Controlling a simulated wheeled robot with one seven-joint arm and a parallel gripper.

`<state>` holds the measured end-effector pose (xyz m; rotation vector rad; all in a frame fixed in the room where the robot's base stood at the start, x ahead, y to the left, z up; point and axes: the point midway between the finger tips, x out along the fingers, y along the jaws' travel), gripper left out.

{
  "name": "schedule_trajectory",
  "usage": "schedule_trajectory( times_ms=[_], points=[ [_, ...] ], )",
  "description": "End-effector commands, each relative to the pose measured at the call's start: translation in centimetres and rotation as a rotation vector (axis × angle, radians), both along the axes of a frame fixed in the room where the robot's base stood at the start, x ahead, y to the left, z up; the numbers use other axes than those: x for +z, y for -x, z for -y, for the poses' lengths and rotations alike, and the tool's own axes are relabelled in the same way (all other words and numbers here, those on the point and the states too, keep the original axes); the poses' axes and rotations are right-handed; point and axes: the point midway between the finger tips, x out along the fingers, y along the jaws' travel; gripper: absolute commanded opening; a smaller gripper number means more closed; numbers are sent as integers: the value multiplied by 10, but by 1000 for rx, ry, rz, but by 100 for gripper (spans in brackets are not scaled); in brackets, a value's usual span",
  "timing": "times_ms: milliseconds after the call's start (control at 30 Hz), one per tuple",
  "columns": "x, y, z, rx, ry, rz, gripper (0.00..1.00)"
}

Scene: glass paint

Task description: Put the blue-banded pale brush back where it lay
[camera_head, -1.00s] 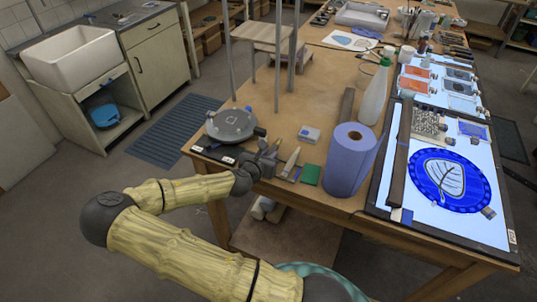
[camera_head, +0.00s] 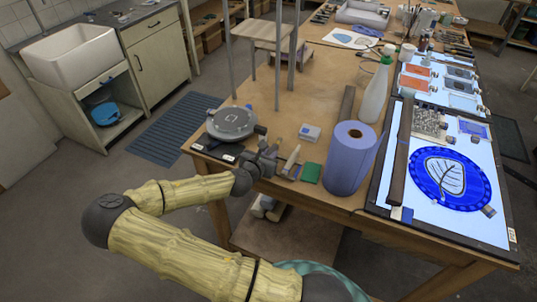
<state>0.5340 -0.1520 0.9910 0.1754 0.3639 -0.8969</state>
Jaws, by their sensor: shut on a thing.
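My gripper (camera_head: 272,161) is at the near left edge of the wooden table, beside the round grey turntable. It is shut on a pale, slim thing (camera_head: 291,159), which I take to be the blue-banded pale brush. This slants up and to the right from the jaws. Its blue band cannot be made out clearly, and its lower part is hidden by the gripper. A small blue patch (camera_head: 296,171) shows just right of it, beside a green block (camera_head: 310,173). I cannot tell whether the brush touches the table.
A blue paper roll (camera_head: 351,158) stands close on the right, with a white bottle (camera_head: 376,92) behind it. The grey turntable (camera_head: 232,122) is at the left. A lit panel (camera_head: 477,219) with blue leaf glass fills the right.

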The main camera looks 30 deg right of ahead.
Motion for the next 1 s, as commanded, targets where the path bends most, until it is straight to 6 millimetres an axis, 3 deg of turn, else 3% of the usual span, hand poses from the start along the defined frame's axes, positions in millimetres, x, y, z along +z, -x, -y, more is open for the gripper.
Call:
schedule_trajectory(
  times_ms=[633,667,767,1000],
  points=[
    [-5,0,0,1,0,0,0],
    [-5,0,0,1,0,0,25],
    [-5,0,0,1,0,0,45],
    [-5,0,0,0,1,-1,45]
  ],
)
